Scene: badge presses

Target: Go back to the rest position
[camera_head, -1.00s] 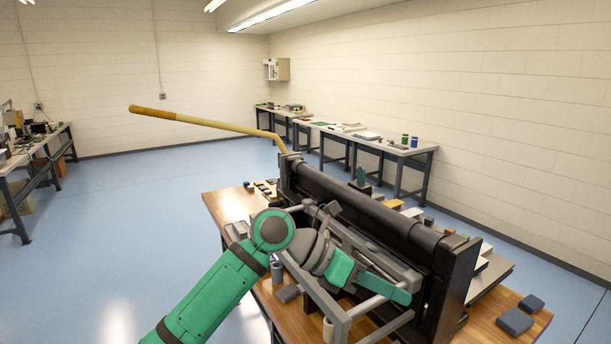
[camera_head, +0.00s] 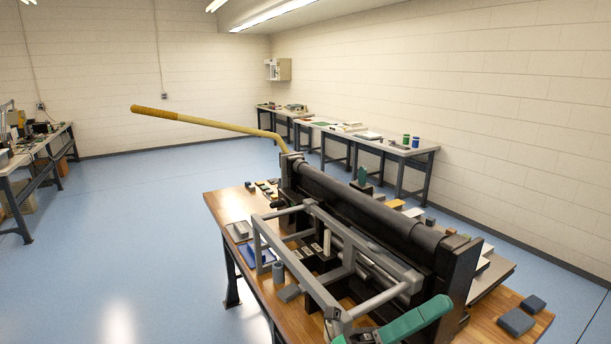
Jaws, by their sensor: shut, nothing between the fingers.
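A large dark press (camera_head: 377,216) with a long horizontal black cylinder stands on a wooden table (camera_head: 222,205). Its long yellow lever (camera_head: 215,125) rises from the far end and points up to the left, with a brown grip at its tip. A grey bar frame (camera_head: 300,270) juts out on the near side of the press. My gripper's fingers do not show in the head view.
Small parts, a blue flat piece and a grey cylinder (camera_head: 278,272) lie on the table beside the frame. Dark blocks (camera_head: 515,321) lie at its near right corner. Benches (camera_head: 360,137) line the right wall, and another bench (camera_head: 40,150) stands at left. The blue floor between is clear.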

